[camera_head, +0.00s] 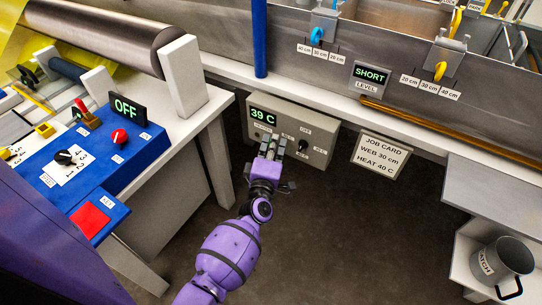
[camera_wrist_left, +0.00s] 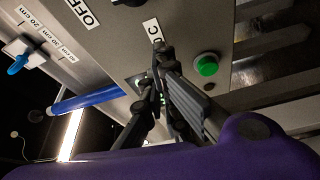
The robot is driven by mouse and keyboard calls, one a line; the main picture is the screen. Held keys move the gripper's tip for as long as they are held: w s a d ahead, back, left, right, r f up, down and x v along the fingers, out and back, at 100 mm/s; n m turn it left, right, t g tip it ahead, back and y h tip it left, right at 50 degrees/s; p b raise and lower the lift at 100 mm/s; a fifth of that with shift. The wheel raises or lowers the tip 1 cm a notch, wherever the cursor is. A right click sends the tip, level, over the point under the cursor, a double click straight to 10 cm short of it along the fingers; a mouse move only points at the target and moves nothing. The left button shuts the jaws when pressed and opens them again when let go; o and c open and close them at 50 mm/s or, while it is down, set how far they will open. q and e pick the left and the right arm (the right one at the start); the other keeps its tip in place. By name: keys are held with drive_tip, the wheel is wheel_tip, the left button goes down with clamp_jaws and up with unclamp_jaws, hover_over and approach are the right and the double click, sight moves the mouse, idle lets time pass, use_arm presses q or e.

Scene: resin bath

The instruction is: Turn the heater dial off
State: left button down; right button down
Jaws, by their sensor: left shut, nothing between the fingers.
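The heater box (camera_head: 318,156) is a grey panel under the bath, with a green 39 C display (camera_head: 264,116). Its black dial (camera_head: 303,146) is on the right part of the panel, with small labels around it. Which way the dial points is too small to tell. In the left wrist view the dial (camera_wrist_left: 130,2) is cut off by the top edge, beside an OFF label (camera_wrist_left: 82,12). My left gripper (camera_head: 271,146) is shut and empty in front of the panel, left of the dial and apart from it. In the wrist view its fingertips (camera_wrist_left: 160,62) partly cover the display. My right gripper is not in view.
A green button (camera_wrist_left: 206,65) is beside my fingers. A job card (camera_head: 382,157) reading HEAT 40 C hangs to the right. The blue control desk (camera_head: 125,165) and its leg stand left. A blue post (camera_head: 259,40) rises above. A grey pitcher (camera_head: 500,265) sits lower right.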

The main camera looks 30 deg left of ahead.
sight(302, 146)
use_arm(q)
drive_tip(key=d, duration=0.4)
drive_tip(key=shift+s+f, duration=0.2)
drive_tip(key=shift+f, duration=0.1)
